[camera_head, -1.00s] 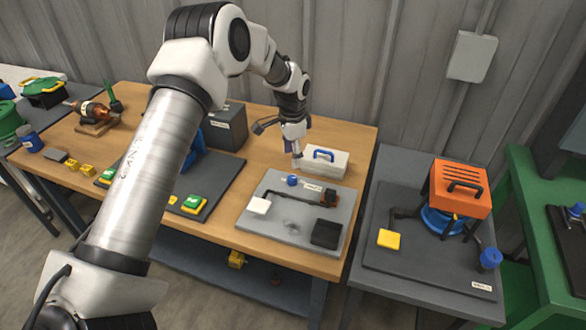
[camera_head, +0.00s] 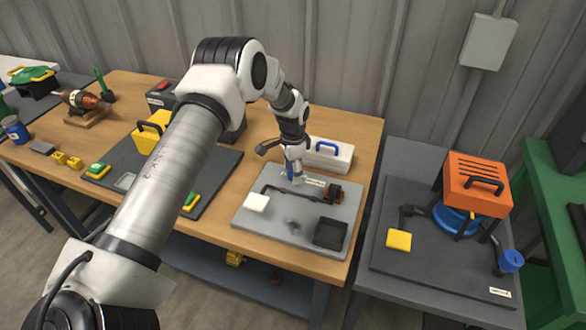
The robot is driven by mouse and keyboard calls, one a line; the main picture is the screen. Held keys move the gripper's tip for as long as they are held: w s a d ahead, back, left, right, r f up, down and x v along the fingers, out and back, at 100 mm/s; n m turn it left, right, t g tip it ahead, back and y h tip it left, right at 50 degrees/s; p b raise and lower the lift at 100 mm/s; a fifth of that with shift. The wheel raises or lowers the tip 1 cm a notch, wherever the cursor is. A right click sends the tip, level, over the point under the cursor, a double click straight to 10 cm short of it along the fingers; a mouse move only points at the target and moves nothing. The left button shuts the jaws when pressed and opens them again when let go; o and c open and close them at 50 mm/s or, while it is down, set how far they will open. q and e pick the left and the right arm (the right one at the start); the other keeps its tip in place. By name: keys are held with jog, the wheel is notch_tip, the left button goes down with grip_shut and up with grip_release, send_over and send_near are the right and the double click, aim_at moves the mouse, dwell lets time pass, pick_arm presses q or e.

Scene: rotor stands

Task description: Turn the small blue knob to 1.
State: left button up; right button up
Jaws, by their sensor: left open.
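The small blue knob (camera_head: 290,174) is on the light grey board (camera_head: 274,228) on the wooden table. It is mostly hidden by my left gripper (camera_head: 296,181), which points down over it from behind. The gripper is open. I cannot tell whether its fingers touch the knob or are around it. The knob's setting and any numbers are not readable. My right gripper is not in view.
The board also bears a white block (camera_head: 256,203), a black tray (camera_head: 330,234) and a dark pipe. A white box with a blue handle (camera_head: 329,154) stands close behind. An orange-topped device (camera_head: 477,186) and another blue knob (camera_head: 511,261) are on the right stand.

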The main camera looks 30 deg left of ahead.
pick_arm(q)
grip_shut()
